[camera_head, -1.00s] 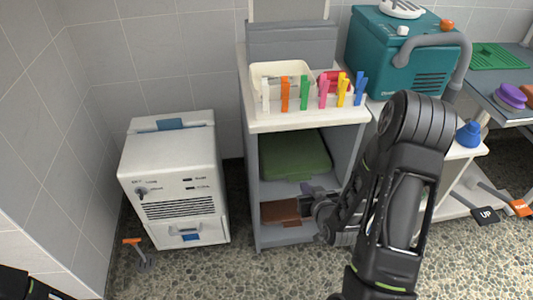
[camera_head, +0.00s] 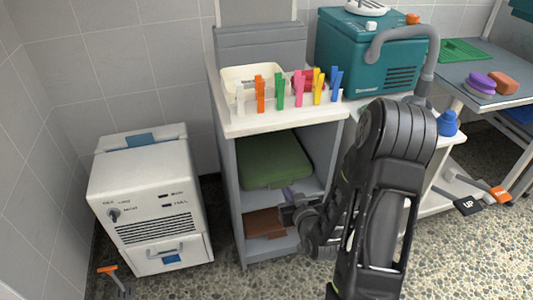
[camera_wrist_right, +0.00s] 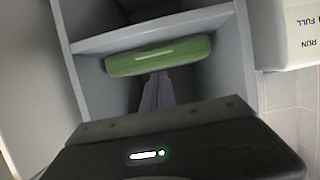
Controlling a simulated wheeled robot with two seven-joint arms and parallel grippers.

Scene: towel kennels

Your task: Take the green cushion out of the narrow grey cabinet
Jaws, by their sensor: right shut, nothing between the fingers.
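The narrow grey cabinet (camera_head: 228,180) stands in the middle of the head view with its front open. The green cushion (camera_head: 272,160) lies on its upper shelf; it also shows in the wrist view (camera_wrist_right: 160,55), where the picture is upside down. My right gripper (camera_head: 289,196) is at the cabinet's opening, just below and right of the cushion's front edge. Its fingers (camera_wrist_right: 158,78) are shut and empty, tips pointing at the cushion. I cannot tell whether they touch it. My left gripper is out of view.
A brown item (camera_head: 265,223) lies on the lower shelf. Several coloured clothespegs stand along the front of the cabinet top (camera_head: 270,126), before a cream tray (camera_head: 250,72). A white machine (camera_head: 150,200) stands to the left, a teal machine (camera_head: 365,60) to the right.

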